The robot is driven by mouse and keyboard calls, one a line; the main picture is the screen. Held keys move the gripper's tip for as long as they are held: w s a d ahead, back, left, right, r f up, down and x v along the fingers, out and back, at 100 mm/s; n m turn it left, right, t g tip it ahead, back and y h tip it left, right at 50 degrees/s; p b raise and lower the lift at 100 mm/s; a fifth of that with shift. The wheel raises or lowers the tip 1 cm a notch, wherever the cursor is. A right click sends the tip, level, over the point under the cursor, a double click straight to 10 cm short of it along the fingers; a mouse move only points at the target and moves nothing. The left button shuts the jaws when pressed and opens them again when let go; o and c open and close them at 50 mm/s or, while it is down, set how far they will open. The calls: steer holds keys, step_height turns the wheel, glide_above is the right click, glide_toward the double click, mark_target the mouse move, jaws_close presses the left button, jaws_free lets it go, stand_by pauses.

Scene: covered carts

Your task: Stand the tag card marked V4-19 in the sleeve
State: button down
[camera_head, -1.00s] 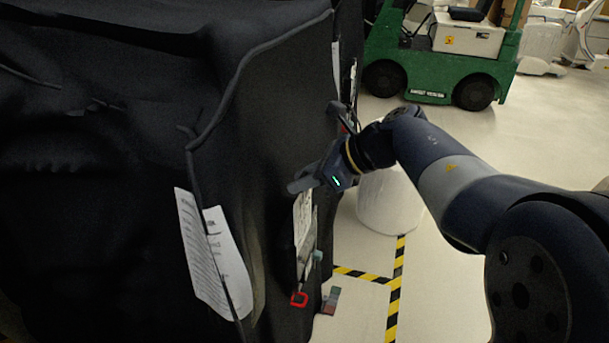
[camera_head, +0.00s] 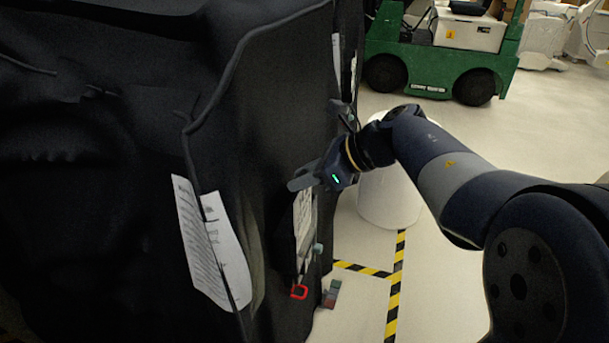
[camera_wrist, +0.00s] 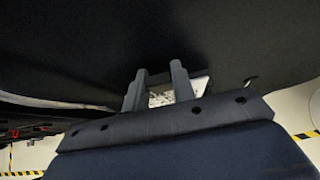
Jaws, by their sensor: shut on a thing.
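My gripper (camera_head: 305,180) is at the side of the black covered cart (camera_head: 285,110), its fingers pointing left along the cover. In the wrist view my gripper (camera_wrist: 157,85) is shut on a white card with dark print (camera_wrist: 165,97), seen between and beside the fingers. The card's marking is too small to read. Below the gripper in the head view, a white printed sheet in a holder (camera_head: 304,220) hangs on the cart's side. I cannot tell whether this is the sleeve, or whether the held card touches it.
A red clip (camera_head: 299,292) hangs under the holder. Printed papers (camera_head: 215,250) hang at the cart's near corner. A white bin (camera_head: 390,200) stands behind my arm. A green vehicle (camera_head: 440,65) is farther back.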

steer(key=shift+f+b, duration=0.65)
steer(key=shift+f, duration=0.4)
steer(key=c, duration=1.1)
jaws_free()
steer(key=v, duration=1.1)
steer(key=shift+a, duration=0.1)
